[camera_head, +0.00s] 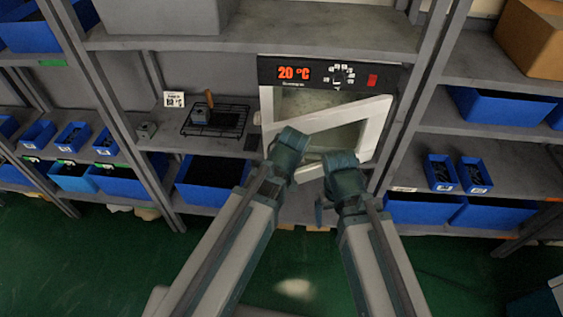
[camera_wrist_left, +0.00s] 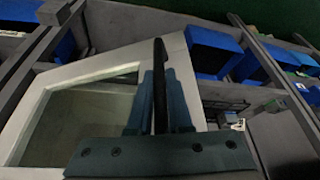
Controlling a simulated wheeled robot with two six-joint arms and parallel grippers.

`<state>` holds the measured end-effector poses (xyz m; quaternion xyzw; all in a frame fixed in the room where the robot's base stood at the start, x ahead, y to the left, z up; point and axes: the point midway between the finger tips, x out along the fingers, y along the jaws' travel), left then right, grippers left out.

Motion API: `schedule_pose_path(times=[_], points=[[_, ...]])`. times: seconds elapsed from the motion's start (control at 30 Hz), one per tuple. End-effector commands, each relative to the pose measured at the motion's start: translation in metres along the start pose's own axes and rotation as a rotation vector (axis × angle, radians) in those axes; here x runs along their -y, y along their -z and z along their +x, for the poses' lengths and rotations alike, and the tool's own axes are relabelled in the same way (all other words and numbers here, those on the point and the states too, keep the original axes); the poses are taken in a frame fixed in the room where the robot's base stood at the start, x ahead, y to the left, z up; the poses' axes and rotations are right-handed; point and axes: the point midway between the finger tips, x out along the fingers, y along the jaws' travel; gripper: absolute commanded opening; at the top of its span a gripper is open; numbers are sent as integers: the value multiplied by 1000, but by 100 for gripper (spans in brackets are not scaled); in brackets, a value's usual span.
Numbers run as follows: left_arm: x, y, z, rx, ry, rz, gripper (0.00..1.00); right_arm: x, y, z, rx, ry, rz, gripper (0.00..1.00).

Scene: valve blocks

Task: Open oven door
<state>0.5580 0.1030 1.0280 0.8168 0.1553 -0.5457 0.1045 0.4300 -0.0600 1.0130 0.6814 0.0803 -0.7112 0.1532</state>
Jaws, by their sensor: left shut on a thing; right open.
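The oven (camera_head: 325,75) stands on the middle shelf, with a dark panel reading 20 °C. Its white-framed door (camera_head: 376,115) is partly open and stands out at an angle toward me. In the left wrist view the door (camera_wrist_left: 40,85) shows its pale frame and glass pane. My left gripper (camera_head: 277,146) is at the left part of the door; its fingers (camera_wrist_left: 160,95) are shut on the dark door handle (camera_wrist_left: 160,65). My right gripper (camera_head: 322,205) is open and empty, in front of and below the door.
A black wire rack (camera_head: 229,121) with a small block on it sits left of the oven. Blue bins (camera_head: 205,180) fill the shelves below and to both sides. Grey shelf posts (camera_head: 410,100) stand on either side of the oven. The green floor in front is clear.

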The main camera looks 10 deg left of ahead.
Motion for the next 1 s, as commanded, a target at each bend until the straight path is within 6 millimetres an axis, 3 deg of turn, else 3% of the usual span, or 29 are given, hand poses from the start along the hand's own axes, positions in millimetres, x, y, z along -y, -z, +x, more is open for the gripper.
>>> schedule_pose_path(times=[0.2, 0.57, 0.6, 0.73, 1.0], points=[[-3, -10, -4, 0, 12, -26, 0, 0, 0, 0, 0, 0, 0, 100], [-3, -11, -4, 0, 13, -29, 0, 0, 0, 0, 0, 0, 0, 100], [-3, -11, -4, 0, 13, -29, 23, 0, 0, 0, 0, 0, 0, 100], [-4, -11, -4, 0, 12, -29, 46, 0, 0, 0, 0, 0, 0, 100], [-4, -11, -4, 0, 12, -29, 47, 0, 0, 0, 0, 0, 0, 100]])
